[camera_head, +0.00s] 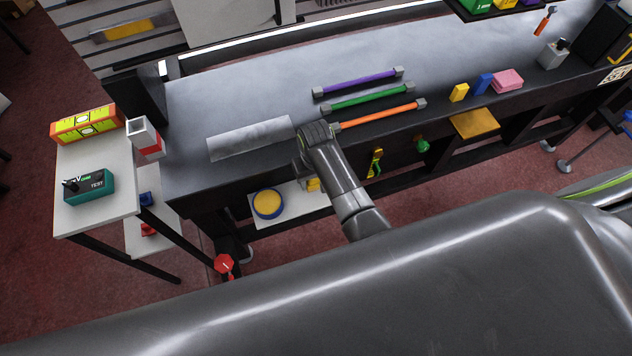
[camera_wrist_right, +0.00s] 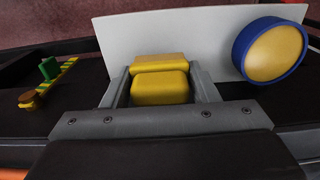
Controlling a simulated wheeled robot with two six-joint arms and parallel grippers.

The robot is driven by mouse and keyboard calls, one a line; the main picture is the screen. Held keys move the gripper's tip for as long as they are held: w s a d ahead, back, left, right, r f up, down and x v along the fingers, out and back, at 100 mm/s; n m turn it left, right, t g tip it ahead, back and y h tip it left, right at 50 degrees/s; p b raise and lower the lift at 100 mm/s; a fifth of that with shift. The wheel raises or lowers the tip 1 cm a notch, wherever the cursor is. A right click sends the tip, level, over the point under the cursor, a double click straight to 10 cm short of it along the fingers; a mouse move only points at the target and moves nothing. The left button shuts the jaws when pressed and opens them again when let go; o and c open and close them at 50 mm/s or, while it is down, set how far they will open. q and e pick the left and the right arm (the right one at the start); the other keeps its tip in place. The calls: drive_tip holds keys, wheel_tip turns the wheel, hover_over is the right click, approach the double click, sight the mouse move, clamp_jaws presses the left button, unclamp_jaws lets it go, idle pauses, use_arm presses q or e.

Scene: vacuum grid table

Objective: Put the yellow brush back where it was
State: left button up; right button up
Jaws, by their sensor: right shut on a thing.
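My right gripper (camera_head: 308,181) reaches over the front edge of the dark worktable (camera_head: 230,95). In the right wrist view, its fingers (camera_wrist_right: 161,90) are shut on a blocky yellow thing, which I take to be the yellow brush (camera_wrist_right: 160,86). A small part of the yellow brush (camera_head: 314,185) shows in the head view; the gripper and arm hide the rest. It is at the white panel (camera_head: 290,212) below the table edge. I cannot tell whether it touches the panel. My left gripper is not in view.
A round blue-rimmed yellow thing (camera_head: 268,204) lies on the white panel left of the gripper. Purple (camera_head: 358,82), green (camera_head: 368,97) and orange (camera_head: 378,116) bars and a grey strip (camera_head: 250,138) lie on the table. A white side table (camera_head: 110,210) stands at left.

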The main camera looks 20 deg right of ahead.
drive_tip(key=shift+f, duration=1.4)
drive_tip(key=o, duration=0.9)
wheel_tip(320, 180, up, 12)
drive_tip(key=shift+r, duration=0.1)
